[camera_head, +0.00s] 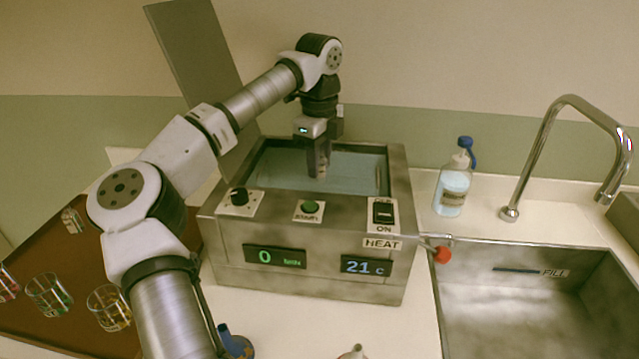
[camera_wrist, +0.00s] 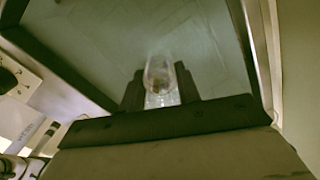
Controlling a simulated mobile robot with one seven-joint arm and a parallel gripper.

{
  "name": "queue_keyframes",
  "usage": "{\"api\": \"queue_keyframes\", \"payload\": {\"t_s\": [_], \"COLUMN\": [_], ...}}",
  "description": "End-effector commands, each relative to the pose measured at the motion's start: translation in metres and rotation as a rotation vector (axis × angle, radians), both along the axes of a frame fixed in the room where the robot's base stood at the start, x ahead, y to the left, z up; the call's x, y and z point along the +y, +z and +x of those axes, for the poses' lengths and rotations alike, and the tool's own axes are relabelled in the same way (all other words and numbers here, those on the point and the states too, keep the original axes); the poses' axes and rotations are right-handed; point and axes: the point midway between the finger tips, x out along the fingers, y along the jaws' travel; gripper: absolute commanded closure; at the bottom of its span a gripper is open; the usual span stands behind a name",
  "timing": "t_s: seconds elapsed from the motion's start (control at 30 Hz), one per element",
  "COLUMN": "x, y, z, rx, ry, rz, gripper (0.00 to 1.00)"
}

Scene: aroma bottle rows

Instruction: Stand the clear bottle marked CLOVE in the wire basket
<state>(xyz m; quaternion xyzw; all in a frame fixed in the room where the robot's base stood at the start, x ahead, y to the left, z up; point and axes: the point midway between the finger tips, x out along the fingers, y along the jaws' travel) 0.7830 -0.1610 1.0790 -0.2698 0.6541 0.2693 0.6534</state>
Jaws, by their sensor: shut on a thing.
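My gripper (camera_head: 318,172) points down over the open water bath (camera_head: 228,262). It is shut on a clear glass bottle (camera_wrist: 160,75), seen nearly end-on between the two fingers in the wrist view. No marking on it can be read. In the head view the fingers hide most of the bottle, and I cannot tell whether its lower end touches the water (camera_head: 358,172). I cannot make out a wire basket in either view.
The bath's grey lid (camera_head: 195,65) stands open behind my arm. A brown tray (camera_head: 60,335) with several glasses is at left. A blue-capped wash bottle (camera_head: 453,190), a tap (camera_head: 540,130), a sink (camera_head: 540,310) and a red-knobbed lever (camera_head: 442,254) are at right.

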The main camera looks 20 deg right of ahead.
Motion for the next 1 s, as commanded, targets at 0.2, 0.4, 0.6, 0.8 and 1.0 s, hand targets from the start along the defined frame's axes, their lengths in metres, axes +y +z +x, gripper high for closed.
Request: {"api": "queue_keyframes", "payload": {"t_s": [0.2,0.4,0.6,0.8,1.0], "x": [0.0,0.0,0.0,0.0,0.0], "y": [-0.023,-0.044,-0.066,-0.067,-0.07], "z": [0.0,-0.001,0.0,0.0,0.0], "rx": [0.0,0.003,-0.001,-0.001,-0.001], "ry": [0.0,-0.001,0.0,0.0,0.0], "rz": [0.0,0.0,0.001,0.001,0.0], "gripper": [0.9,0.9,0.9,0.9,0.6]}}
